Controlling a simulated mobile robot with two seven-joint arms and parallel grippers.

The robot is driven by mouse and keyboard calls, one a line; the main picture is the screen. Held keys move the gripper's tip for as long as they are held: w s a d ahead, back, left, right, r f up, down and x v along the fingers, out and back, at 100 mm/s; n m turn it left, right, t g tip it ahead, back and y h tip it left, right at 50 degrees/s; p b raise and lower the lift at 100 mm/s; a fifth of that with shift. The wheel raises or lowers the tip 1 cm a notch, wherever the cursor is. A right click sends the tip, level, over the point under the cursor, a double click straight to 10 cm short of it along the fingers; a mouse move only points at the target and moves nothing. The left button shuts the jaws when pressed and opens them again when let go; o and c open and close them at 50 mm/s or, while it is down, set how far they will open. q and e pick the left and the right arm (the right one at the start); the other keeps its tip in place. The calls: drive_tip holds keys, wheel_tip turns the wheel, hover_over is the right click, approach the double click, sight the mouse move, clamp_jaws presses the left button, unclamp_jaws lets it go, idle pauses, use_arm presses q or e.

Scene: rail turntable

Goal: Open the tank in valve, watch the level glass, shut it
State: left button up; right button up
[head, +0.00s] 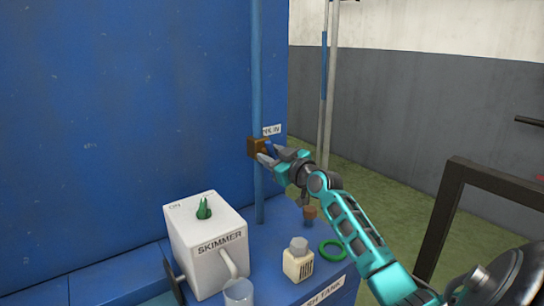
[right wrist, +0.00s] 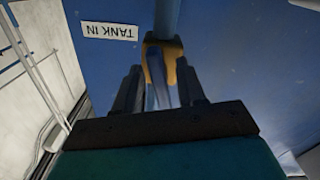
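The tank in valve has a brass body (head: 257,146) on a vertical blue pipe (head: 257,80), beside a small "TANK IN" label (head: 272,130). Its blue handle (right wrist: 160,82) shows between the fingers of my right gripper (right wrist: 160,90) in the right wrist view. The fingers stand apart on either side of the handle, and no firm grip shows. In the head view my right gripper (head: 268,157) reaches the valve from the right and partly covers the handle. A thin upright tube with a blue stretch (head: 324,70), possibly the level glass, stands behind. My left gripper is out of view.
A white SKIMMER box (head: 207,248) with a green knob (head: 204,207) stands on the blue ledge at lower left. A cream bottle (head: 298,262), a green ring (head: 332,250) and a clear cup (head: 239,292) are near it. A dark frame (head: 448,205) stands at right.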

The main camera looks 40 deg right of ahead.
clamp_jaws()
drive_tip(key=shift+r+m+p, duration=0.1)
drive_tip(key=shift+m+p, duration=0.35)
drive_tip(key=shift+m, duration=1.35)
drive_tip(key=shift+o, duration=0.2)
unclamp_jaws()
